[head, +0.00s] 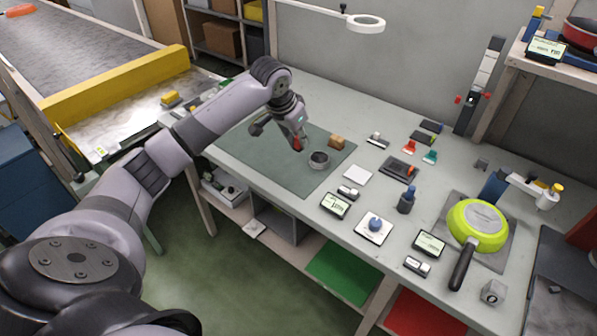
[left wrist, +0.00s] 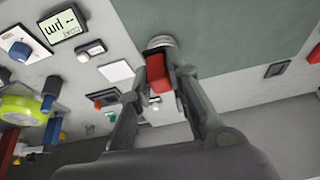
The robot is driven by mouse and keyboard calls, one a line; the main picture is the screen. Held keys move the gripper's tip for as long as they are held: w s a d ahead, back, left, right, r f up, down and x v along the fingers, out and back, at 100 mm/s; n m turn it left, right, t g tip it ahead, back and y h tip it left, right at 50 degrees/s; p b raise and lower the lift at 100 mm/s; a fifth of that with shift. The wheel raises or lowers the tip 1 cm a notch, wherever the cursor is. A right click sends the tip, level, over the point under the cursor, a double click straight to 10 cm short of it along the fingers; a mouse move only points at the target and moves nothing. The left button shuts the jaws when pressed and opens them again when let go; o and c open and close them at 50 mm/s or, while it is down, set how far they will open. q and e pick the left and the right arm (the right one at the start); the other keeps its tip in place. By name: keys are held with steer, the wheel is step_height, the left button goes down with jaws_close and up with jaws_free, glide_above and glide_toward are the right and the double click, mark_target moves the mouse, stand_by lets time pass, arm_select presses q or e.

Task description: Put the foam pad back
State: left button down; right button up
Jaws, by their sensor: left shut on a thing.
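My left gripper (head: 297,140) is shut on a small red block (left wrist: 158,77). It holds the block above the green mat (head: 265,165). I cannot tell for sure that this block is the foam pad. A round grey dish (head: 319,161) with a dark inside stands on the mat, just right of the fingertips. It shows beyond the block in the left wrist view (left wrist: 160,41). A small tan block (head: 337,142) lies near the mat's back right edge. My right gripper is not in view.
A white square plate (head: 358,174), small displays (head: 335,206), a blue-knobbed unit (head: 375,228) and a dark tray (head: 400,169) are right of the mat. A green pan (head: 476,225) sits farther right. A ring lamp (head: 363,22) hangs above. The mat's left part is clear.

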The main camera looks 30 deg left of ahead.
arm_select(q)
glide_above(302, 178)
steer(key=s, duration=0.1)
steer(key=f, duration=0.7)
steer(key=shift+s+f, duration=0.1)
steer(key=shift+s, duration=0.1)
step_height(302, 178, down, 4)
steer(key=shift+r+p, duration=0.1)
steer(key=shift+p, duration=0.3)
steer(key=shift+f, duration=0.5)
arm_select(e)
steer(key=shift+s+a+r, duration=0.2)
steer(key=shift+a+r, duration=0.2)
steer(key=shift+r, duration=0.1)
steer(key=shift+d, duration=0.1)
arm_select(q)
steer(key=shift+f, duration=0.2)
steer(key=c, duration=1.5)
jaws_free()
